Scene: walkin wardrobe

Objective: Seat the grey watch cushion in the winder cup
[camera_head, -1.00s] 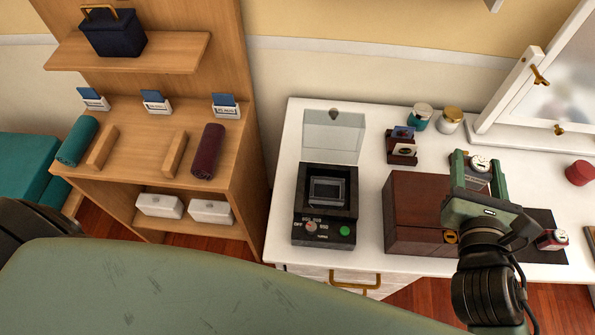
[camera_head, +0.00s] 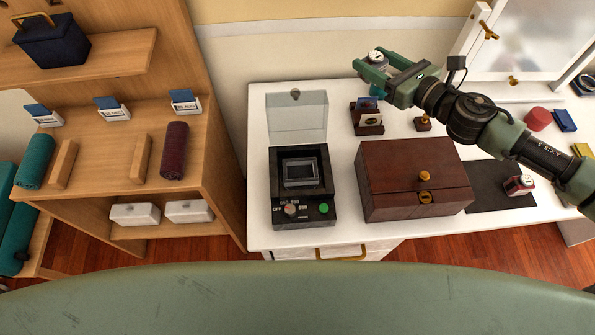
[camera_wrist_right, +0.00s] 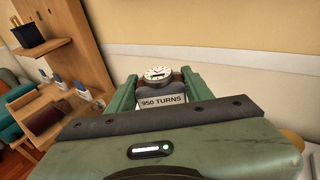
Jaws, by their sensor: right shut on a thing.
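My right gripper (camera_head: 372,64) is shut on the grey watch cushion, which carries a pale-dialled watch (camera_head: 376,56). It is held up in the air, beyond and to the right of the winder. In the right wrist view, the grey cushion (camera_wrist_right: 155,92) sits between the green fingers, with the watch (camera_wrist_right: 158,73) face up and a "950 TURNS" label below it. The black winder (camera_head: 302,188) stands on the white counter with its clear lid (camera_head: 296,118) raised. Its square cup (camera_head: 300,171) looks empty. My left gripper is not in view.
A closed brown wooden box (camera_head: 412,185) stands right of the winder. A dark mat (camera_head: 488,200) bears another watch with a red cushion (camera_head: 519,185). A card holder (camera_head: 367,119) stands behind the box. A wooden shelf unit (camera_head: 215,150) is at left.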

